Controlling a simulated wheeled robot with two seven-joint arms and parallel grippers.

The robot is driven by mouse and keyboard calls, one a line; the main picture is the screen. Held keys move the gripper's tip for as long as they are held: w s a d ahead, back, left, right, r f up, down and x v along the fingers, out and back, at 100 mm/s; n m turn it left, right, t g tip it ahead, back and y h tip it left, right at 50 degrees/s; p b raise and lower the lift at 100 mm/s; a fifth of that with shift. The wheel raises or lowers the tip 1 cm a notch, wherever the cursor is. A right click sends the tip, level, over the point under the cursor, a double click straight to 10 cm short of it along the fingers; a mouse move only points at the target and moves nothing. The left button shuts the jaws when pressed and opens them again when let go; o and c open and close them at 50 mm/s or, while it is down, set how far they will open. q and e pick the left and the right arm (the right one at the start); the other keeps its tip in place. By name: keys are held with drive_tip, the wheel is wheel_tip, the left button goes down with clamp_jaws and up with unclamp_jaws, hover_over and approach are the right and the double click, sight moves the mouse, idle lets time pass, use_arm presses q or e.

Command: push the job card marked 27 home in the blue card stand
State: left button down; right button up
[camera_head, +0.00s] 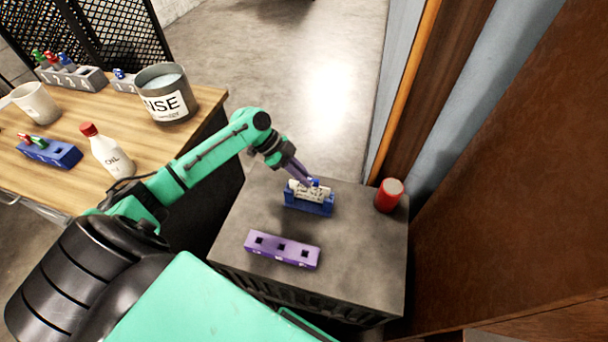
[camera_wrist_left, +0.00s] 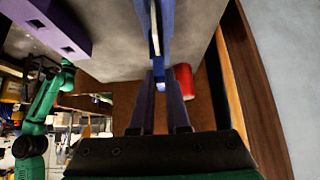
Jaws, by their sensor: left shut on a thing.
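The blue card stand (camera_head: 309,207) is on the dark grey cabinet top. A whitish job card (camera_head: 299,191) stands in it, rising above its front wall; its marking is too small to read. My left gripper (camera_head: 308,181) is at the card's top, with a small blue piece by its tips. In the left wrist view, the fingers (camera_wrist_left: 160,84) close around this blue piece, in line with the pale card edge (camera_wrist_left: 155,32) and the blue stand (camera_wrist_left: 167,30). How deep the card sits is hidden. My right gripper is not in view.
A purple block (camera_head: 282,250) with square holes lies nearer on the cabinet top (camera_head: 355,245). A red can (camera_head: 389,195) stands to the right, near the wooden wall. A wooden bench at left holds a bottle (camera_head: 106,152), a large tin (camera_head: 166,92) and peg blocks.

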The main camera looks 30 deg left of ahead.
use_arm(q)
drive_tip(key=shift+f+b, duration=0.45)
drive_tip(key=shift+f, duration=0.45)
drive_tip(key=c, duration=0.5)
unclamp_jaws()
drive_tip(key=shift+p+v, duration=0.9)
drive_tip(key=shift+v, duration=0.2)
drive_tip(key=p+v, duration=0.3)
drive_tip(key=v, duration=0.2)
drive_tip(key=shift+d+f, duration=0.1)
